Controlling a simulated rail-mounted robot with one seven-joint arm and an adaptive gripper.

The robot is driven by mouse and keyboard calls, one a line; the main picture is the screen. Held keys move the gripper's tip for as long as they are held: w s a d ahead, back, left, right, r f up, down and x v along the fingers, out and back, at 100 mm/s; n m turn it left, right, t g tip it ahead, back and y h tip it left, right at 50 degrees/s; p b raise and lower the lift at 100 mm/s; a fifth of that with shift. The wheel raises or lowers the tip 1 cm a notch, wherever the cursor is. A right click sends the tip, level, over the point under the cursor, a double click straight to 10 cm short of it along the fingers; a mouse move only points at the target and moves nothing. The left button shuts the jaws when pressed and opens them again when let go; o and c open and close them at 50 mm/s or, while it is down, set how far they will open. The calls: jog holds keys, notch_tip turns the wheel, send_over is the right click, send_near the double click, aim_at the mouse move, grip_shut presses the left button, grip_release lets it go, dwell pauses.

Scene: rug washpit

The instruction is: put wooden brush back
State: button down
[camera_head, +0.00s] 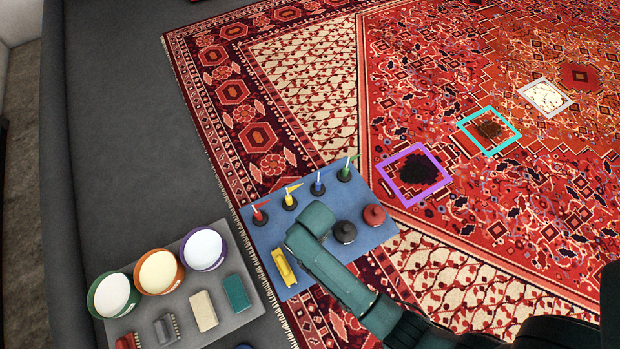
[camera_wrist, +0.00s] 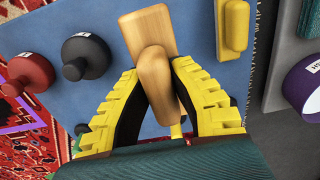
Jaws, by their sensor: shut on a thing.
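The wooden brush (camera_wrist: 148,28) shows in the wrist view as a light wood block with a rounded handle. My gripper (camera_wrist: 160,76) has its yellow ribbed fingers shut on the handle. The brush is over the blue board (camera_wrist: 200,85); I cannot tell whether it touches it. In the head view my dark green arm end covers the middle of the blue board (camera_head: 263,228) and hides the brush and fingers.
On the board are several coloured flags on black bases, a yellow tool (camera_head: 284,266), a black stamp (camera_head: 345,232) and a red stamp (camera_head: 374,214). A grey tray (camera_head: 172,317) with bowls and blocks stands left. Coloured frames lie on the rug.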

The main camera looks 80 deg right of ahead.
jog(key=shift+s+d+f, duration=0.1)
jog(key=shift+s+f, duration=0.25)
jog(key=shift+f, duration=0.1)
notch_tip(320, 180, down, 10)
jog(key=b, duration=0.6)
jog(key=shift+w+r+b, duration=0.1)
jog(key=shift+w+b, duration=0.05)
jog(key=shift+b, duration=0.25)
jog(key=shift+r, duration=0.2)
jog(key=c, duration=1.1)
grip_release()
jog(key=shift+f, duration=0.15)
jog(key=shift+o, duration=0.2)
notch_tip(320, 180, up, 12)
jog(key=p, duration=0.7)
